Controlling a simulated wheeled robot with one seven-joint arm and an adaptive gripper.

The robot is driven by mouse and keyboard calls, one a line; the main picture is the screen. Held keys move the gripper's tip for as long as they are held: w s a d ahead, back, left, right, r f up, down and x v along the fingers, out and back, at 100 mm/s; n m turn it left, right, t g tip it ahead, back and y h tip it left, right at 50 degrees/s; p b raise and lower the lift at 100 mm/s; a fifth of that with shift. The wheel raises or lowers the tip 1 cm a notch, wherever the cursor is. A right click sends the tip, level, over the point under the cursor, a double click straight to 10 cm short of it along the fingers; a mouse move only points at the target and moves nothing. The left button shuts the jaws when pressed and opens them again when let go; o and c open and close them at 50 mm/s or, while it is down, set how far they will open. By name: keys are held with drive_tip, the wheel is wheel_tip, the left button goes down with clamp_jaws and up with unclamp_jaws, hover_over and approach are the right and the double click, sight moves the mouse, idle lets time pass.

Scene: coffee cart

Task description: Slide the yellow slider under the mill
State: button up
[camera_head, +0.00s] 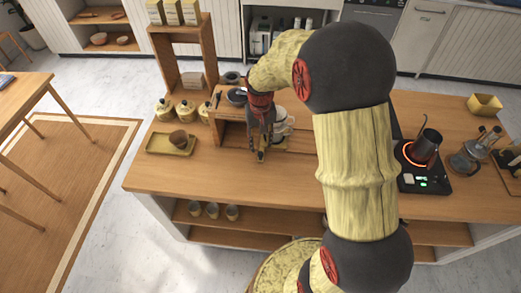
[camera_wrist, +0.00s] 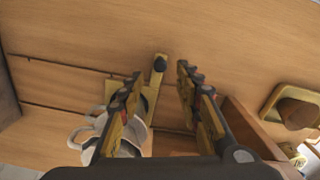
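The yellow slider (camera_wrist: 152,92) is a narrow bar with a dark round knob at its outer end, in the wrist view. The knob lies between the fingertips of my gripper (camera_wrist: 160,74), and I see a gap on both sides. My gripper is open and points down at the counter. In the head view my gripper (camera_head: 260,146) is at the front of a wooden stand (camera_head: 230,132), with the slider's end (camera_head: 261,157) just below it. The mill is not clearly visible; my arm and gripper hide much of the stand.
White cups (camera_wrist: 132,136) stand close to the left finger, and also show right of my gripper in the head view (camera_head: 283,122). A yellow tray (camera_head: 158,145) with a brown object is to the left. A hot plate (camera_head: 424,177) with a dark pot is right. The front counter is clear.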

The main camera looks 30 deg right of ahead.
drive_tip(key=shift+r, duration=2.25)
